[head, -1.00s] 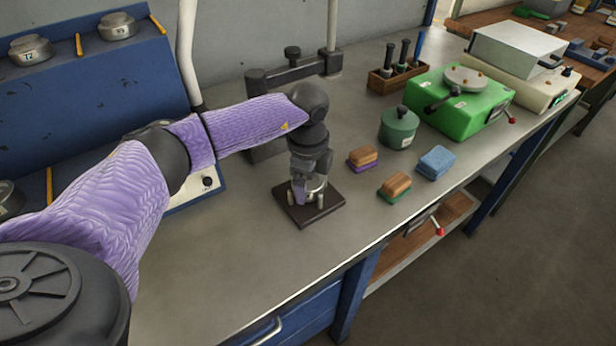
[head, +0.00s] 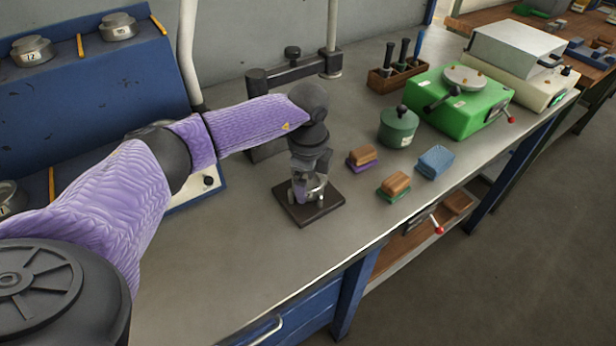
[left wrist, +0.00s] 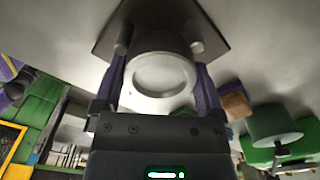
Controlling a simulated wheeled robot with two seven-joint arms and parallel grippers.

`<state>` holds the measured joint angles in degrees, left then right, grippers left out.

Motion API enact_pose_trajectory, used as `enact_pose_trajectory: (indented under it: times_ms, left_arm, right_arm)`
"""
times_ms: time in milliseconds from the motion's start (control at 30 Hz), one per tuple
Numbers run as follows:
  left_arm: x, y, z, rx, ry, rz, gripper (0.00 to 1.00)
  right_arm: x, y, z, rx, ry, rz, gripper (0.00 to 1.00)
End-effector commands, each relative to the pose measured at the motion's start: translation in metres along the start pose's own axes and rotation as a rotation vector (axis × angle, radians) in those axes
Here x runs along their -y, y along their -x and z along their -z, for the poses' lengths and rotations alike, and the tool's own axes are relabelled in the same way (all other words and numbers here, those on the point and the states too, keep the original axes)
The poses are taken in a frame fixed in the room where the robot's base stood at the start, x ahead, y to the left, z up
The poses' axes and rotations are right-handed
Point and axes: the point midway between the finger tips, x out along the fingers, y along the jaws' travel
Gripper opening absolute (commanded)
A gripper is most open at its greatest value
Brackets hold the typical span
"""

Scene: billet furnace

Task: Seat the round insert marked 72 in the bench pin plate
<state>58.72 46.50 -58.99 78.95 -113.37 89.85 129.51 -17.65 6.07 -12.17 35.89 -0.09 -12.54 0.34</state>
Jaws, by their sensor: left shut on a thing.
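The bench pin plate (head: 325,210) is a dark square plate on the grey bench, with short upright metal pins. My left gripper (head: 308,188) points down over its middle. In the left wrist view, its purple fingers (left wrist: 160,85) are shut on a round silver metal insert (left wrist: 158,103), one finger on each side. My right gripper is out of view.
A blue rack (head: 85,95) at the left holds more round metal pieces, one with a label like 12 or 72 (head: 31,50). Right of the plate are brushes (head: 362,157), a blue sponge (head: 435,162), a green canister (head: 398,127) and a green machine (head: 462,108). The front bench is clear.

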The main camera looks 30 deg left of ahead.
Motion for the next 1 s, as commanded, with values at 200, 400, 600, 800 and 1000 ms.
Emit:
enact_pose_trajectory:
  times_ms: [200, 400, 600, 800, 1000]
  left_arm:
    - [0.0004, 0.0021, 0.0000, -0.001, 0.000, 0.001, 0.00]
    - [0.0004, 0.0010, -0.0003, -0.001, 0.001, 0.001, 0.00]
    - [0.0004, 0.0004, -0.0003, -0.001, 0.000, 0.001, 0.00]
    - [0.0004, -0.0029, -0.0003, -0.001, 0.001, 0.001, 0.00]
    - [0.0004, -0.0067, -0.0002, -0.001, 0.001, 0.001, 0.00]
  right_arm:
    - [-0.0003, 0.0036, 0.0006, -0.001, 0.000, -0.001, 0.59]
    - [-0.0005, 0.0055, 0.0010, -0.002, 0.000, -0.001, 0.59]
    - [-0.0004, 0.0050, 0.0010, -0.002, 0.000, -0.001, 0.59]
    - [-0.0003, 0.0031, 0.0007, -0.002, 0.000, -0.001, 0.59]
    - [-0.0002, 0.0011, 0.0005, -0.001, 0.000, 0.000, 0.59]
